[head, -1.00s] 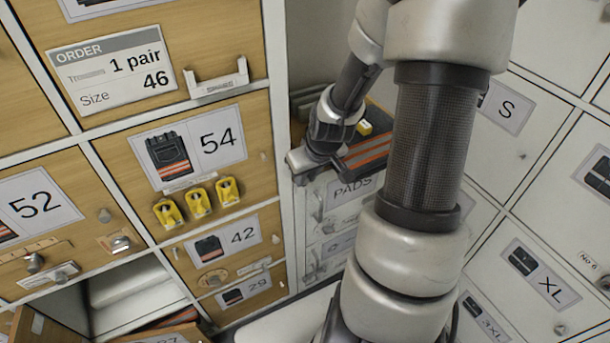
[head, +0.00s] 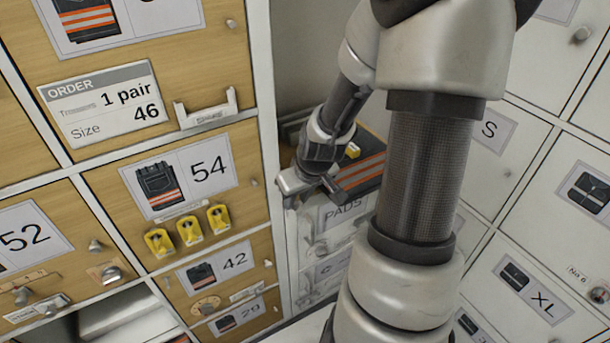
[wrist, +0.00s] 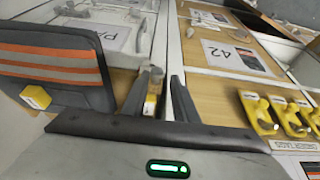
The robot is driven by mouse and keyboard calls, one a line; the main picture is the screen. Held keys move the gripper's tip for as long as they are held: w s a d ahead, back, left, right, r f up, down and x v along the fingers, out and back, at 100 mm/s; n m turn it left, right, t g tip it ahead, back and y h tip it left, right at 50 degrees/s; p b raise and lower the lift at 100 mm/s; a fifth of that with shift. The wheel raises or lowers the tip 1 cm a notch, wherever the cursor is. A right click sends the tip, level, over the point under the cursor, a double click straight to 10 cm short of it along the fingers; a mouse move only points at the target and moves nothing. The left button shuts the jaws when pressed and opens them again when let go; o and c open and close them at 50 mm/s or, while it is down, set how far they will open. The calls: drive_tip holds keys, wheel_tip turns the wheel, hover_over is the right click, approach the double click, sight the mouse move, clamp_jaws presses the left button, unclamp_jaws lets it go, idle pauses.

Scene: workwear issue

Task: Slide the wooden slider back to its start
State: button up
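A light wooden strip with a metal knob (head: 22,296) is on the front of door 52 at the left of the head view; it looks like a slider, but I cannot tell for certain. My gripper (head: 308,190) is well to its right, in front of the PADS drawer unit, apart from the strip. A small grey knob (wrist: 156,74) shows behind the fingertips. The strip on door 52 cannot be made out in the wrist view.
A dark pad with orange stripes (head: 360,172) lies on the PADS unit (head: 343,210), close to my gripper. White lockers (head: 545,185) stand at the right. An open compartment (head: 115,312) is at lower left.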

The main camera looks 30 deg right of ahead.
drive_tip(key=p+v, duration=0.8)
drive_tip(key=v, duration=0.6)
drive_tip(key=shift+s+r, duration=0.2)
drive_tip(key=shift+r, duration=0.05)
drive_tip(key=shift+a, duration=0.1)
drive_tip(key=s+a+r+n+g+h+p, duration=0.25)
drive_tip(key=s+a+r+n+g, duration=0.3)
drive_tip(key=s+a, duration=0.6)
wheel_tip(320, 180, up, 22)
drive_tip(key=a+m+t+y+p, duration=0.1)
drive_tip(key=m+t+y+p, duration=0.1)
drive_tip(key=m+t+p, duration=0.3)
drive_tip(key=shift+w+a+m+t+p, duration=0.25)
drive_tip(key=shift+m+t+p, duration=0.2)
drive_tip(key=shift+t, duration=0.4)
drive_tip(key=shift+f, duration=0.15)
